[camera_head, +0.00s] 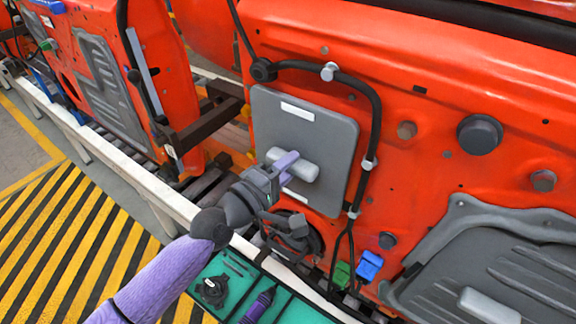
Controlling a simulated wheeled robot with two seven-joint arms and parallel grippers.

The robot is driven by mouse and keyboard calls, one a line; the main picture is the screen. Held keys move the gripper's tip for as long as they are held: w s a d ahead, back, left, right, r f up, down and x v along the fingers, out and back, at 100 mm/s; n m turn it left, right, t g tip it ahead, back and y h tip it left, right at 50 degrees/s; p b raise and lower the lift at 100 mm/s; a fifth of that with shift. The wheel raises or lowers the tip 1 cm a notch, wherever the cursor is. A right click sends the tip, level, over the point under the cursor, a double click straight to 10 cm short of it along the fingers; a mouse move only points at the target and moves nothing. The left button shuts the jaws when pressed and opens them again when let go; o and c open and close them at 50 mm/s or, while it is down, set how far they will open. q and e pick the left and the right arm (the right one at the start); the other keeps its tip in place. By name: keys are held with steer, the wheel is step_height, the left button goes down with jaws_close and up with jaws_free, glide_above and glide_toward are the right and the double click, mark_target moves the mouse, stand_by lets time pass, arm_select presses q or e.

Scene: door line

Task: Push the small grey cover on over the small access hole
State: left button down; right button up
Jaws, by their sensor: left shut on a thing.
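The small grey cover (325,126) is a rounded rectangular plate with a white label near its top and a pale block handle (301,165). It stands upright over the orange door panel (420,60), tilted slightly in the picture. My left gripper (284,166) comes in from the lower left and is shut on the handle. I see no small access hole; the cover hides the area behind it. I cannot tell whether the cover lies flush on the panel or stands slightly off it. My right gripper is not in view.
A black cable (376,115) runs close around the cover's top and right side. A round dark speaker (292,235) is below it. A larger grey cover (520,255) is at lower right. Blue (369,265) and green (341,274) connectors hang below. A teal tool tray (230,295) is in front.

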arm_select(q)
steer(key=shift+c, duration=1.7)
jaws_free()
steer(key=shift+s+a, duration=0.1)
steer(key=shift+a, duration=0.05)
steer(key=b+v, duration=0.4)
steer(key=v, duration=1.5)
steer(key=shift+b, duration=0.35)
